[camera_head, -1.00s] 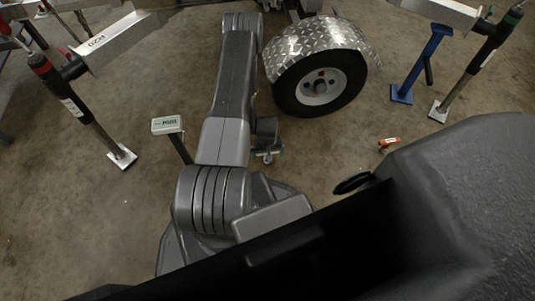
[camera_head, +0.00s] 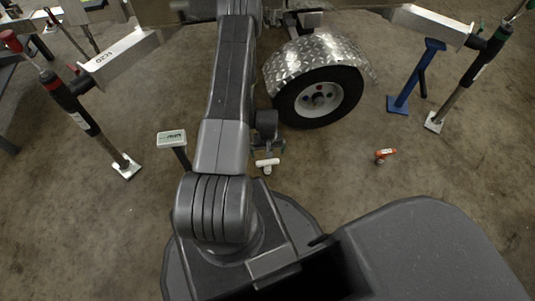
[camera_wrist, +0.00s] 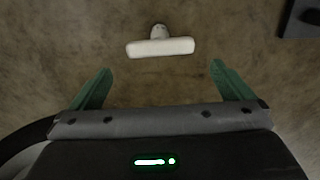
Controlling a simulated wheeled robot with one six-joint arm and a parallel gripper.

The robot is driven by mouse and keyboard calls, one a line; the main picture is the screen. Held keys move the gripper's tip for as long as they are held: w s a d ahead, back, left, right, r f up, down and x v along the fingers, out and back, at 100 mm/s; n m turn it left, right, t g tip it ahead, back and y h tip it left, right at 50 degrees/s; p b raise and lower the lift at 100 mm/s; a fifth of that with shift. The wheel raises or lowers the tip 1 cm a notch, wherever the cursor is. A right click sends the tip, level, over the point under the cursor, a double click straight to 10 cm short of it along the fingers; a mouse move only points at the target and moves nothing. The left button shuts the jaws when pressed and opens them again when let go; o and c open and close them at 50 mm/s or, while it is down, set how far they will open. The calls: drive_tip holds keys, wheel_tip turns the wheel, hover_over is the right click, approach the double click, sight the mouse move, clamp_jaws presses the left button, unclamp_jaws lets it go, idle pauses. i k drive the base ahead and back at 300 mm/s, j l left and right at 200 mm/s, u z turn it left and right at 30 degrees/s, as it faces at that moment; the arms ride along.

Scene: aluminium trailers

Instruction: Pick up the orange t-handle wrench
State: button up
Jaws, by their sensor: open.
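The orange t-handle wrench (camera_head: 385,155) lies on the concrete floor right of my arm in the head view, below and right of the trailer wheel. It is small there, with a pale end showing. It is not visible in the wrist view. My gripper (camera_wrist: 160,72) is open, its two green fingers apart with nothing between them. A white T-shaped piece (camera_wrist: 160,47) lies on the floor just beyond the fingertips; it also shows in the head view (camera_head: 267,164), below my gripper and well left of the orange wrench.
A trailer wheel (camera_head: 318,98) under a diamond-plate fender stands behind. A blue stand (camera_head: 416,78) and a jack leg (camera_head: 470,80) stand at right, another jack leg (camera_head: 95,125) at left. A small display post (camera_head: 172,140) stands left of my arm. Floor around the wrench looks clear.

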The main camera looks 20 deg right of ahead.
sight(381, 155)
drive_tip(key=z, duration=2.45)
